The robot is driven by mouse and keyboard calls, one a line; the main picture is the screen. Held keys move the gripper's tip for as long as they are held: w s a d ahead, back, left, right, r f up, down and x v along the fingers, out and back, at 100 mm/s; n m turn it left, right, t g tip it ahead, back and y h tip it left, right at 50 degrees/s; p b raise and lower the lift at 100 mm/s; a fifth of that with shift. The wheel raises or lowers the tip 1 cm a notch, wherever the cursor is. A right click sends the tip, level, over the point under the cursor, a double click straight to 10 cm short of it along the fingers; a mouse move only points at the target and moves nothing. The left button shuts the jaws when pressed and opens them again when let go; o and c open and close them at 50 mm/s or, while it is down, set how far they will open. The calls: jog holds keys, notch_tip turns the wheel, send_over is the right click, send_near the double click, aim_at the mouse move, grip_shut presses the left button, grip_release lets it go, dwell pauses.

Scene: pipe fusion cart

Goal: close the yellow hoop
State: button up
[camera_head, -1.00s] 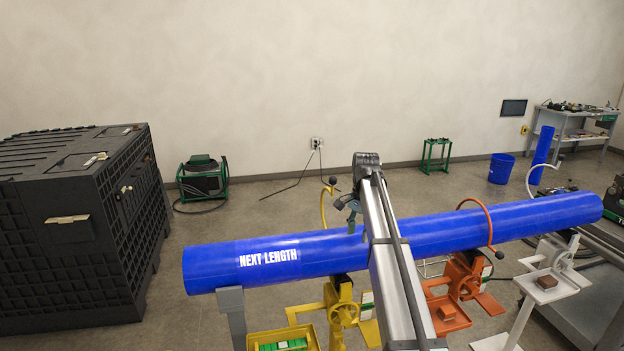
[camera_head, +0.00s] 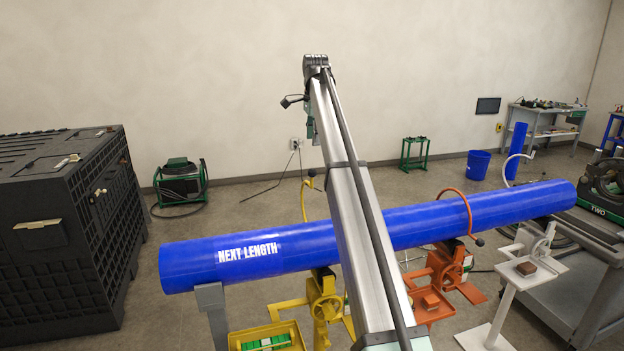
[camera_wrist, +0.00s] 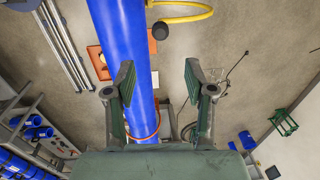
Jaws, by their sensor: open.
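The yellow hoop (camera_head: 303,202) stands upright behind the blue pipe (camera_head: 220,258), swung open, with a dark ball knob (camera_head: 311,172) at its upper end. In the wrist view the hoop (camera_wrist: 185,14) curves in at the top, and its black knob (camera_wrist: 161,31) lies just beyond my fingertips, apart from them. My gripper (camera_wrist: 159,72) is open and empty, above the pipe's edge in that view. In the head view my arm crosses in front of the pipe, right of the hoop, and my fingers are not clearly visible. The hoop's lower end is hidden by the pipe.
The pipe lies across a yellow stand (camera_head: 325,300), an orange stand (camera_head: 445,272) with an orange hoop (camera_head: 456,193) over the pipe, and a white stand (camera_head: 520,268) with its hoop raised. A black crate (camera_head: 60,235) stands left. Floor behind the pipe is mostly clear.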

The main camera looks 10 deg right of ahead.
aim_at(312, 169)
jog(key=f, duration=0.4)
jog(key=f+p, duration=0.1)
jog(key=f, duration=0.3)
jog(key=w+f+p, duration=0.1)
jog(key=f, duration=0.3)
jog(key=shift+a+f, duration=0.1)
jog(key=shift+f, duration=0.25)
grip_shut()
